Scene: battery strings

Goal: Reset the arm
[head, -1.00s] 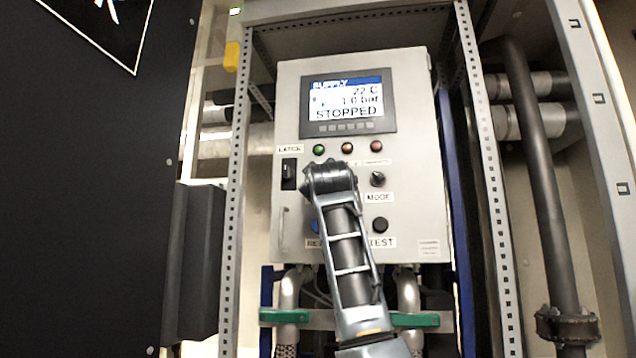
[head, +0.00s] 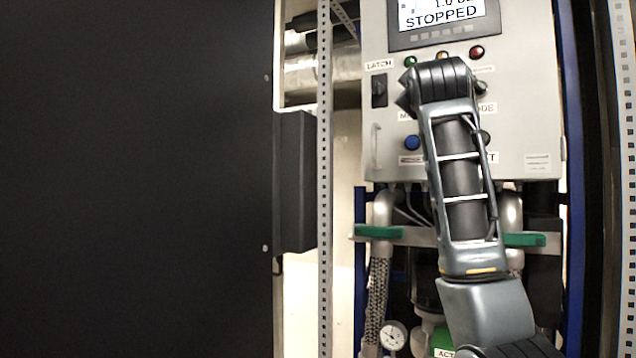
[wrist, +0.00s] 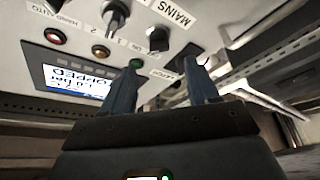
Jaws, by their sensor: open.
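My gripper (wrist: 155,40) shows in the wrist view, its two blue fingers spread apart with nothing held between them. Its fingertips are near the face of the grey control panel (head: 520,100); I cannot tell whether they touch it. In the head view my arm stands in front of the panel and hides the gripper and part of the mode knob. The black latch switch (head: 379,90) and blue button (head: 412,142) are visible left of my arm. The panel's screen (head: 440,18) reads STOPPED and is cut off at the top.
A perforated metal upright (head: 325,200) stands left of the panel, beside a large black panel (head: 140,180). A pressure gauge (head: 393,335) is at the bottom.

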